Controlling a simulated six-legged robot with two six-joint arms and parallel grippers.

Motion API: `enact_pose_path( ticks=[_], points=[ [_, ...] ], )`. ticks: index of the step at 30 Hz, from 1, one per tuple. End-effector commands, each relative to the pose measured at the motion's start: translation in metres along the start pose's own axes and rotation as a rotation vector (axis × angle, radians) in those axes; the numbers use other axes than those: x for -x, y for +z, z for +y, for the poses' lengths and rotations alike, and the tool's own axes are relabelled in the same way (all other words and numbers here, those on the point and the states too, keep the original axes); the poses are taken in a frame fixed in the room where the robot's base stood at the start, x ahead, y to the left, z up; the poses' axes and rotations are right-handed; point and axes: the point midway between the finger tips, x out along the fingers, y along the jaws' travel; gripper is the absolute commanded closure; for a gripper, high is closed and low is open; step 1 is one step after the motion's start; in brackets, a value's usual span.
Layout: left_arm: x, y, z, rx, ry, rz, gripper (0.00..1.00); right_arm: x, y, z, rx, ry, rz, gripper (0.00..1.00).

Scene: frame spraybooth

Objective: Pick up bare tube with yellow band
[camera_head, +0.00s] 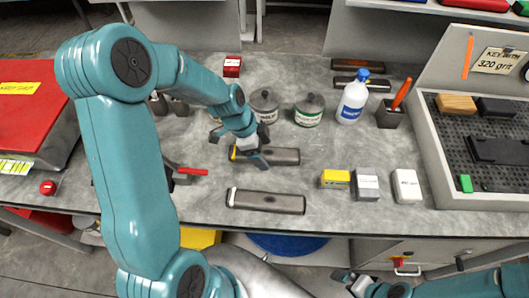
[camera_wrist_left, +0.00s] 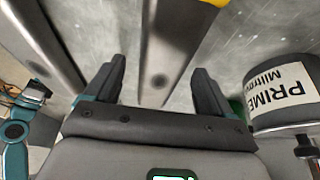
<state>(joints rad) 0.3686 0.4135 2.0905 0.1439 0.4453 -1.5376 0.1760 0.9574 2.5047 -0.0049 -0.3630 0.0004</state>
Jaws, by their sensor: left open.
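The bare tube with the yellow band (camera_head: 283,156) lies on the grey bench, its yellow-banded end to the left, partly hidden by my left gripper. My left gripper (camera_head: 252,157) is over its left part. In the left wrist view the open fingers (camera_wrist_left: 157,90) stand either side of a grey tube (camera_wrist_left: 168,45), apart from it, with a yellow patch at the top edge. A second grey tube with a white band (camera_head: 268,202) lies nearer the bench's front edge. My right gripper (camera_head: 350,279) shows partly at the bottom; its jaws are unclear.
Two labelled cans (camera_head: 309,110) and a white bottle with a blue cap (camera_head: 352,101) stand behind the tube. Small boxes (camera_head: 366,186) stand to the right. A pegboard tray (camera_head: 432,165) is at the far right. A red-handled tool (camera_head: 190,171) lies at left.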

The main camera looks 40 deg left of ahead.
Motion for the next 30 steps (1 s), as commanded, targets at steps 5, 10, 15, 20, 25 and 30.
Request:
enact_pose_path(
  ticks=[5,10,15,20,25,30],
  points=[
    [0.000,0.000,0.000,0.000,0.000,0.000,0.30,0.000,0.000,0.000,0.000,0.000,0.000,0.00],
    [0.000,0.000,0.000,0.000,0.000,0.000,0.84,0.000,0.000,0.000,0.000,0.000,0.000,0.00],
    [0.001,0.000,0.000,0.000,-0.001,0.000,0.85,0.000,0.000,0.000,0.000,0.000,0.000,0.00],
    [0.004,-0.001,-0.001,-0.001,-0.002,0.001,0.85,-0.001,0.000,0.000,0.000,0.000,0.000,0.00],
    [0.022,-0.009,-0.002,-0.002,-0.007,0.002,0.85,-0.002,0.000,0.001,0.000,0.000,0.000,0.00],
    [0.066,-0.028,-0.002,-0.005,-0.011,0.004,0.85,-0.006,0.000,0.002,0.000,0.000,0.000,0.00]
  ],
)
